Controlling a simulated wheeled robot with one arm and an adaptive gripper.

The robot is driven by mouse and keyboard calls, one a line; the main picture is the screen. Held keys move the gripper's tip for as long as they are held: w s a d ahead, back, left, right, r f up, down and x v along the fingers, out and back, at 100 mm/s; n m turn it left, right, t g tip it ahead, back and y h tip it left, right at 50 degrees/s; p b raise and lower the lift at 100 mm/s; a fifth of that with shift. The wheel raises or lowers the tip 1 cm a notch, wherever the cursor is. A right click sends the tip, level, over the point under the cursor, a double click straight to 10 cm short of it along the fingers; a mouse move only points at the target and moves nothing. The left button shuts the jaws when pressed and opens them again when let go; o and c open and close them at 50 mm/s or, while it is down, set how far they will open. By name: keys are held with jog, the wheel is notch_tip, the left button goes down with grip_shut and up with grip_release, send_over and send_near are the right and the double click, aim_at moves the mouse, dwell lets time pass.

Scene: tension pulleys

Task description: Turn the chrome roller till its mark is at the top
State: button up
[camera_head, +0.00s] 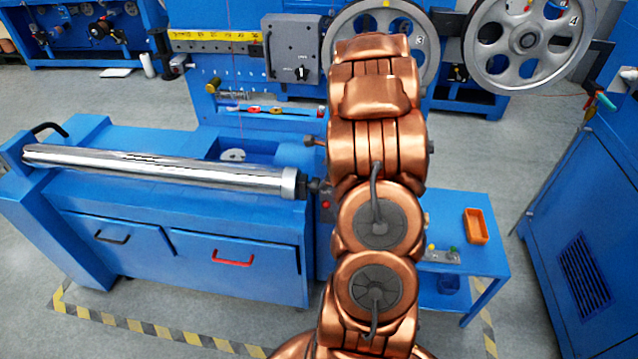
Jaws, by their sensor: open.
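The chrome roller (160,165) is a long shiny cylinder lying across the top of the blue cabinet machine at the left. Its left end sits in a blue bracket (12,165). A pale collar (289,183) is at its right end, with a dark shaft end (316,186) beside my arm. I cannot make out a mark on the roller. My copper arm rises through the middle of the view, to the right of the roller. My gripper does not show.
A blue cabinet with drawers (195,245) stands under the roller. Spoked pulley wheels (528,40) are at the back right. A blue side table (480,205) holds an orange tray (475,226). A blue cabinet (590,230) stands far right. Grey floor (540,130) is open between them.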

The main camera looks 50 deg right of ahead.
aim_at(319, 183)
jog(key=shift+d+p+x, duration=0.15)
jog(key=shift+p+x, duration=0.25)
jog(key=shift+x, duration=1.55)
jog(key=shift+d+p+x, duration=0.1)
jog(key=shift+p+x, duration=0.3)
jog(key=shift+x, duration=1.55)
jog(key=shift+c, duration=0.5)
jog(key=shift+d, duration=0.1)
jog(key=c, duration=1)
jog(key=shift+d, duration=0.1)
jog(key=shift+c, duration=0.4)
jog(key=shift+f+b, duration=0.25)
jog(key=shift+b, duration=0.7)
jog(key=shift+t+h+b, duration=0.3)
jog(key=shift+h+b, duration=0.1)
jog(key=shift+b, duration=0.7)
